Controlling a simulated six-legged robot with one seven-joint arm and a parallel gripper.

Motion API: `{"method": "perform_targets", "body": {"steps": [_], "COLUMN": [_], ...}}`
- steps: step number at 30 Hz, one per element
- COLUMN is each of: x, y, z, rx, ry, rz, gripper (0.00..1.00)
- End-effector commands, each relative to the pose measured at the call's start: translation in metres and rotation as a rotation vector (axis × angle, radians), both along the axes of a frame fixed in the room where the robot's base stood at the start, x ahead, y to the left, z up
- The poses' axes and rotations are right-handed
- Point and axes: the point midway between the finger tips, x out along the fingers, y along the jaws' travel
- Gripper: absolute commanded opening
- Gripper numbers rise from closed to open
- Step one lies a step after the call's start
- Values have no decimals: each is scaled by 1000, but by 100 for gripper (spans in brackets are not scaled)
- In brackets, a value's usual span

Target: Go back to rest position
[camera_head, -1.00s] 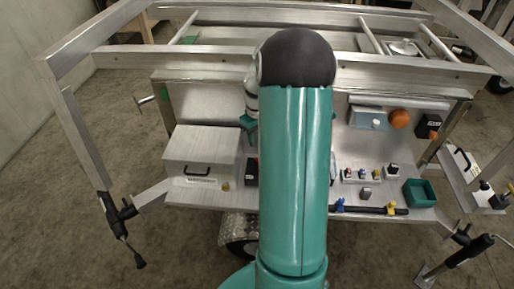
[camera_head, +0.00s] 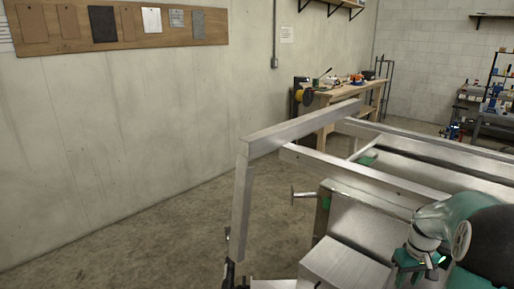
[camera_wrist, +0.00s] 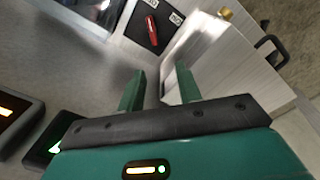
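My gripper (camera_wrist: 160,90) shows in the wrist view with its two green fingers apart and nothing between them. It is above the grey metal shelf of the trailer, beside a metal box (camera_wrist: 220,62) with a black handle. The aluminium trailer frame (camera_head: 300,127) fills the lower right of that view.
A concrete wall (camera_head: 130,130) stands at the left with a wooden sample board (camera_head: 60,32). A wooden workbench (camera_head: 335,95) with tools is at the back. A shelf rack (camera_head: 495,100) is at the far right. The floor (camera_head: 170,235) between wall and trailer is clear.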

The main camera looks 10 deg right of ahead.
Motion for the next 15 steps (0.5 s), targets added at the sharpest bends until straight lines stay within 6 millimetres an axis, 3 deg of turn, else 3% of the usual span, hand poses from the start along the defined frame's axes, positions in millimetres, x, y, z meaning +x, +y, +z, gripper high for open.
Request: {"method": "perform_targets", "body": {"steps": [8,15], "x": [2,-25], "y": [102,191], "z": [82,134], "rx": [-79,-110], "ry": [-93,-202], "rz": [37,55], "gripper": [35,35]}}
